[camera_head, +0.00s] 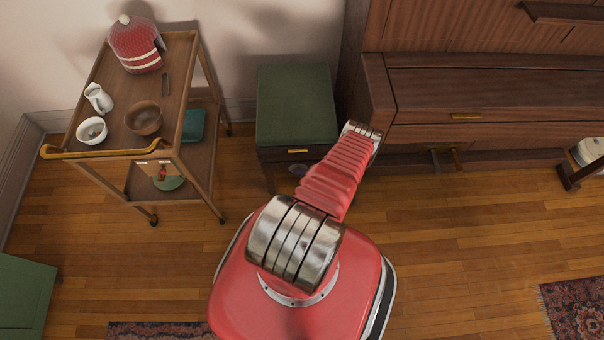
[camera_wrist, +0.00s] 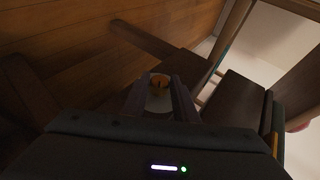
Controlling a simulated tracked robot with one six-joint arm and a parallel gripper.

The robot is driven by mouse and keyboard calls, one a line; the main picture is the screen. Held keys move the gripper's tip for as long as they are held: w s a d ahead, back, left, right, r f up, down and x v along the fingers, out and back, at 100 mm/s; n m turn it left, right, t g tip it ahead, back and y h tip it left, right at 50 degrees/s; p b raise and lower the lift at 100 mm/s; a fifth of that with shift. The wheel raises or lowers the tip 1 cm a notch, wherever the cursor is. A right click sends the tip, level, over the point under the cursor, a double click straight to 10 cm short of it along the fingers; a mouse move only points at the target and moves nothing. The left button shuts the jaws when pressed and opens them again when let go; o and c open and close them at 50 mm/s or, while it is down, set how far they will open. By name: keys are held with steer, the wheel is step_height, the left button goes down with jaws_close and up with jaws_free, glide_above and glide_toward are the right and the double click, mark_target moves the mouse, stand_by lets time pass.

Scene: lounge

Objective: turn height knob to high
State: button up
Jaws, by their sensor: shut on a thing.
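The stool with a green cushioned top (camera_head: 295,105) stands in the middle of the head view, left of the piano. A small gold plate (camera_head: 298,151) is on its front edge. Below that, a dim grey round part (camera_head: 298,170) shows, partly in shadow; I cannot tell whether it is the height knob. The knob's setting cannot be read. My gripper is hidden behind my arm in the head view.
A wooden trolley (camera_head: 113,153) with bowls, a jug and a red knitted cover stands at the left. The brown piano (camera_head: 430,90) is at the right, close to the stool. A green seat (camera_head: 25,295) is at the lower left.

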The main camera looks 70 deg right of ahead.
steer(key=shift+d, duration=0.15)
steer(key=o, duration=1.1)
steer(key=shift+c, duration=0.2)
steer(key=shift+s, duration=0.1)
steer(key=v, duration=1.3)
steer(key=shift+s+r, duration=0.2)
steer(key=shift+s, duration=0.1)
